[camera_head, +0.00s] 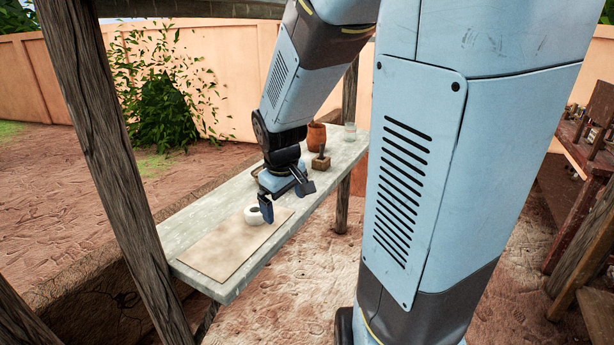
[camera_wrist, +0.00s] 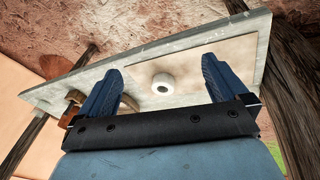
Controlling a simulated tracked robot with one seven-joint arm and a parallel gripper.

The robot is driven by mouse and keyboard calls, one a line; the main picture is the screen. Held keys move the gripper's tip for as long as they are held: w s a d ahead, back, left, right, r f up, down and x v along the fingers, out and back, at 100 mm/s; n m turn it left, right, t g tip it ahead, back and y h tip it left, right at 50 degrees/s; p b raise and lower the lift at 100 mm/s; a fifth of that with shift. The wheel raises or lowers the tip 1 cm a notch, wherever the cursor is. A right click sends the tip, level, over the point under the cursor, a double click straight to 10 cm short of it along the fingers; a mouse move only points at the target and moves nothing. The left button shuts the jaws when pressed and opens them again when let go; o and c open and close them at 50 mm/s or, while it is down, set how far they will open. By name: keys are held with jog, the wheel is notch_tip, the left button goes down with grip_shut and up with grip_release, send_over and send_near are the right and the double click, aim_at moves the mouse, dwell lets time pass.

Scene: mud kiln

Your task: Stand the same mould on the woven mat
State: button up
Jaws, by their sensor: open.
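The white round mould (camera_head: 253,215), with a hole in its top, stands on the tan mat (camera_head: 222,250) near the mat's far end. In the wrist view the mould (camera_wrist: 163,84) sits on the mat (camera_wrist: 187,66) and shows between and beyond the two fingers. My gripper (camera_head: 285,199) is open, with nothing between its fingers. In the head view one finger hangs just right of the mould and partly overlaps it. In the wrist view the gripper (camera_wrist: 162,68) appears apart from the mould on both sides.
The mat lies at the near end of a long pale table (camera_head: 190,228). A wooden block with a handle (camera_head: 320,162), a brown pot (camera_head: 316,137) and a glass jar (camera_head: 350,131) stand farther along it. A wooden post (camera_head: 110,150) rises by the table's left side. The mat's near part is bare.

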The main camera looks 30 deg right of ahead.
jog(key=s+a+r+m+t+y, duration=0.1)
jog(key=s+r+m, duration=0.3)
jog(key=s+r, duration=0.9)
jog(key=shift+s+a+t, duration=0.15)
jog(key=shift+s+t, duration=0.3)
jog(key=shift+t, duration=0.45)
jog(key=shift+s, duration=0.1)
jog(key=shift+c, duration=0.2)
